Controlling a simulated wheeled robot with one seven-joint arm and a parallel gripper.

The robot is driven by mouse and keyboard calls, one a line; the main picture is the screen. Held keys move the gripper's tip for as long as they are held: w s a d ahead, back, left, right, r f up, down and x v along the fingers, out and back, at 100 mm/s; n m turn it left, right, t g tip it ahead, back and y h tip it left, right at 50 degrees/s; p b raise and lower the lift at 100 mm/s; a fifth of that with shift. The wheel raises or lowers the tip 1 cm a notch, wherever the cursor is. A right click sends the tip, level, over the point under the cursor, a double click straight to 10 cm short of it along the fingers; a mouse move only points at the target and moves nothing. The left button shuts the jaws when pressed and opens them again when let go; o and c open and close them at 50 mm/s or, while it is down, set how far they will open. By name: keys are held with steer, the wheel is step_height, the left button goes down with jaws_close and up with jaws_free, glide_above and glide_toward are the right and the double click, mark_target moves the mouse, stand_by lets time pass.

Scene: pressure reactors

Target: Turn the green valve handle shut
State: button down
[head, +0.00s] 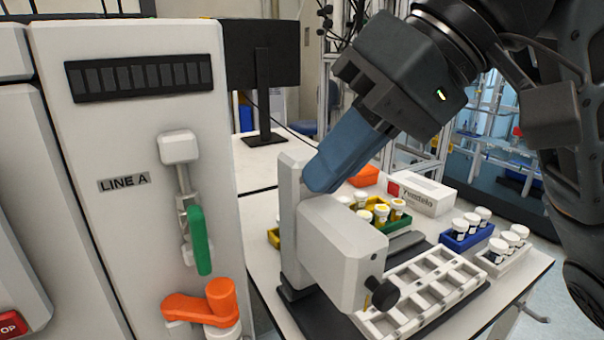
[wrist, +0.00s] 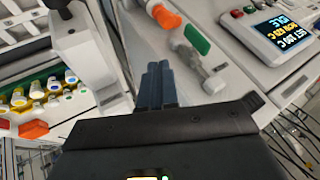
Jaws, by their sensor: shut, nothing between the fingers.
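The green valve handle (head: 200,240) is on the front of the white LINE A panel (head: 120,220). It points down, roughly in line with the metal valve stem (head: 184,188) above it. It also shows in the wrist view (wrist: 197,38), right of and beyond my fingertips. My gripper (head: 320,182) is to the right of the handle in the head view, with its blue fingers pointing down and left. The fingers are shut together and empty, apart from the handle. In the wrist view the closed fingers (wrist: 158,68) point toward the panel.
An orange handle (head: 200,303) sits just below the green one, pointing left. A white bench device (head: 335,245) stands beside my fingers and is partly covered by them. The bench behind holds an empty white rack (head: 425,290), vials in trays and a white box (head: 420,193).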

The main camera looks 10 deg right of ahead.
mark_target(198, 238)
steer(key=a+f, duration=0.6)
steer(key=a, duration=0.2)
steer(key=shift+w+a+f, duration=0.2)
steer(key=shift+w+a, duration=0.05)
steer(key=shift+w, duration=0.15)
